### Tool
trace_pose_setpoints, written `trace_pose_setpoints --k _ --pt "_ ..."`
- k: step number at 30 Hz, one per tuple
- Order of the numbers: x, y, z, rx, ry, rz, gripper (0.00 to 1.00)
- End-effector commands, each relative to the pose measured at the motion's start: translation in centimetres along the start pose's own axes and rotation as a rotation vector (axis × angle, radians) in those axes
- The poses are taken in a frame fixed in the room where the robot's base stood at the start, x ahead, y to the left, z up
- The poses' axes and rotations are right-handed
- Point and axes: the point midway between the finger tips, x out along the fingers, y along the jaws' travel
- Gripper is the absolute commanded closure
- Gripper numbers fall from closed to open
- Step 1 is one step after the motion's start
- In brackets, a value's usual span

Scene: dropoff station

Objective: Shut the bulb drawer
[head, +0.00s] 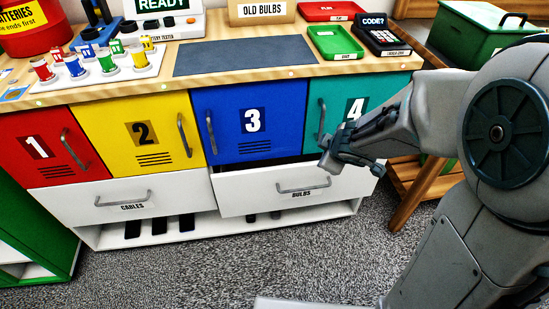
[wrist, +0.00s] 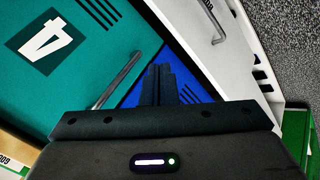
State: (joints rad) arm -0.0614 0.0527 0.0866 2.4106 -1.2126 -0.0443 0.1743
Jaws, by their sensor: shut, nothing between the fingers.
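The bulb drawer (head: 258,202), white and labelled BULBS, is pulled out partway, with a dark gap above its front. Its bar handle (head: 303,187) is at the middle of the front. In the wrist view the white drawer front (wrist: 235,50) runs down the right side, with its handle (wrist: 212,22) near the top. My gripper (head: 336,162) is shut and empty. In the head view it appears above the drawer's right end, in front of the teal door; its exact distance is hard to tell. The shut fingers (wrist: 163,84) show against the blue door.
The cables drawer (head: 80,205) on the left looks shut. Red, yellow, blue (head: 270,95) and teal (head: 322,100) doors with bar handles stand above the drawers. An open shelf (head: 180,229) lies below. A wooden stand (head: 405,200) is at the right. The carpet in front is clear.

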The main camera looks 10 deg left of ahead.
Motion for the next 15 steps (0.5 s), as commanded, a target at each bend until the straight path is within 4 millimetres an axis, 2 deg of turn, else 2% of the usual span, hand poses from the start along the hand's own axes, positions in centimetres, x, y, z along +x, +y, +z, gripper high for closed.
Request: trace_pose_setpoints --k 1,3,7,10,15 --pt "1.9 -1.9 -1.1 -0.08 0.06 -0.054 1.0" --pt "3.2 -4.1 -2.6 -0.176 0.139 -0.124 1.0" --pt "4.5 -7.7 -4.2 -0.302 0.249 -0.24 1.0" --pt "4.8 -9.4 -4.8 -0.358 0.298 -0.297 1.0" --pt "5.5 -10.6 -5.2 -0.387 0.324 -0.329 1.0"
